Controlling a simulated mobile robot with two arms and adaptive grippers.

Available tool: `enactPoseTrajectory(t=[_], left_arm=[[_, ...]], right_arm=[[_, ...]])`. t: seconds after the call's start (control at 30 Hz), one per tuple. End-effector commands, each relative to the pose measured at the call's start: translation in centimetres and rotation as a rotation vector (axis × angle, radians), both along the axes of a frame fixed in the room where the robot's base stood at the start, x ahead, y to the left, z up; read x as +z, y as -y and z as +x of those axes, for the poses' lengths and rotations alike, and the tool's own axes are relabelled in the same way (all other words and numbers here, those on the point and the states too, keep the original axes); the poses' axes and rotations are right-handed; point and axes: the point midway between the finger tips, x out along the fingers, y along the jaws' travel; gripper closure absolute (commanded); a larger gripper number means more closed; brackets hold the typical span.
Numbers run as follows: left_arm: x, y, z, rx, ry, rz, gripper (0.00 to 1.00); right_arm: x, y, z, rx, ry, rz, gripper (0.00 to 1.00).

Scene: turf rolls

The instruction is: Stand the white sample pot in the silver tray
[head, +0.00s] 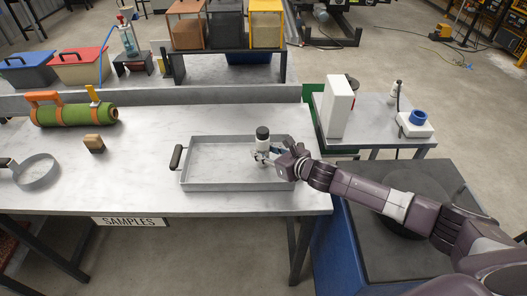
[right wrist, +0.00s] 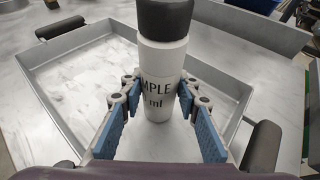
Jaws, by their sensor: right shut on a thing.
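The white sample pot (head: 262,144) has a black lid and stands upright in my right gripper (head: 264,157). In the right wrist view the pot (right wrist: 161,62) shows black lettering, and the blue-padded fingers (right wrist: 157,95) close on it from both sides. The silver tray (head: 236,187) is a shallow rectangular tray with dark end handles on the grey table. The pot is over the right part of the tray's floor, inside its walls. I cannot tell whether its base touches the floor. The tray's walls (right wrist: 48,103) also surround the pot in the right wrist view. My left gripper is not in view.
A raised shelf (head: 228,51) with bins stands behind. A side table (head: 380,131) holds a white box (head: 338,107). The tray floor looks otherwise empty.

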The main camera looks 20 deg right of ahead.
Motion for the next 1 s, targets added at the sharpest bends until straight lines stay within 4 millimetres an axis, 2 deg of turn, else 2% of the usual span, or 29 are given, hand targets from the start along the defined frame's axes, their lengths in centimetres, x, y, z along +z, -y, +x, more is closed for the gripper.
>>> enactPoseTrajectory(t=[0.3,0.33,0.5,0.83,1.0], left_arm=[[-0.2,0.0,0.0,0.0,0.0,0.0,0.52],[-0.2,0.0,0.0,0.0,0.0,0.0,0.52],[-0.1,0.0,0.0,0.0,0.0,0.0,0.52],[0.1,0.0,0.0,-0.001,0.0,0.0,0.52],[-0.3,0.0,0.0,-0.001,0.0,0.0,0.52]], right_arm=[[-0.2,0.0,0.1,0.001,0.002,0.0,0.97],[-0.3,0.0,0.0,0.0,0.001,0.0,0.69],[-0.2,0.0,0.0,0.001,0.001,0.001,0.53],[0.2,0.0,0.0,0.0,0.001,0.0,0.53],[0.6,0.7,-1.6,0.001,-0.001,-0.001,0.53]])
